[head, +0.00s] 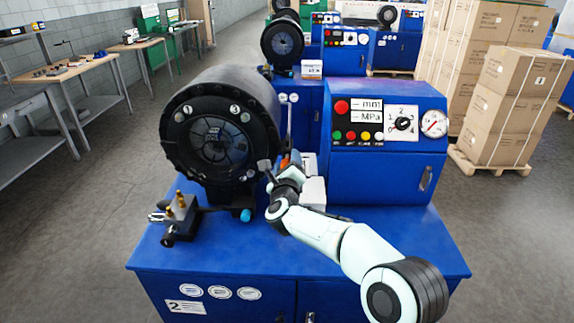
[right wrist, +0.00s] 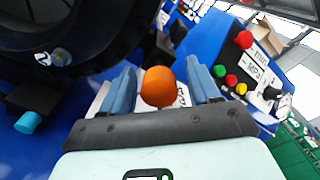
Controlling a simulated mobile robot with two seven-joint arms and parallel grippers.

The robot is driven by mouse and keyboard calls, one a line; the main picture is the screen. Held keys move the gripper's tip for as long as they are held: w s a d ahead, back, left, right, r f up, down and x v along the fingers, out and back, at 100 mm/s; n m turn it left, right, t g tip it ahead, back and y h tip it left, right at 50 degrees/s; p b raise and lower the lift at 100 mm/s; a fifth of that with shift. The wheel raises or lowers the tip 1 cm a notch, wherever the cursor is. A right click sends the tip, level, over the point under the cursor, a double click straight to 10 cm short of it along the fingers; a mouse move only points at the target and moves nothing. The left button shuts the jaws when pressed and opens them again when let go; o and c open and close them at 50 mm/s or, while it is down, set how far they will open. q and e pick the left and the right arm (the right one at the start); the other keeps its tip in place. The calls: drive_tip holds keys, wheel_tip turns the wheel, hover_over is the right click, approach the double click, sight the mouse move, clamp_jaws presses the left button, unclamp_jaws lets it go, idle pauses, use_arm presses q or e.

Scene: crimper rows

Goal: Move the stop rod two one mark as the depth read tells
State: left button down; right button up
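The crimper (head: 222,125) is a large black ring head on a blue bench marked 2. An orange ball knob (right wrist: 159,87) shows in the right wrist view, between the two blue-grey fingers of my right gripper (right wrist: 161,84). The fingers are apart, with a gap at least on the right of the knob. In the head view my right gripper (head: 283,170) is beside the ring head's lower right, and only a sliver of orange shows. I cannot tell any rod or marks behind the knob. The depth display (head: 367,104) reads "- mm". My left gripper is not in view.
A blue control box (head: 385,165) with buttons, a dial and a gauge (head: 434,123) stands right of my gripper. A metal block with brass fittings (head: 180,215) lies at the bench's left. A cyan-tipped part (right wrist: 28,122) is at the wrist view's left. The bench's front right is bare.

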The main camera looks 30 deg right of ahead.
drive_tip(key=shift+s, duration=0.1)
use_arm(q)
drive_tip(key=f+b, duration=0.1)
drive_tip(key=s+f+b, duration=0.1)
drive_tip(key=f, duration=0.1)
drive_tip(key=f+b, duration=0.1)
drive_tip(key=b, duration=0.1)
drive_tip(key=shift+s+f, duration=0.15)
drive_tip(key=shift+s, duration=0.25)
use_arm(e)
drive_tip(key=v, duration=1.3)
drive_tip(key=shift+a, duration=0.15)
drive_tip(key=shift+f, duration=0.15)
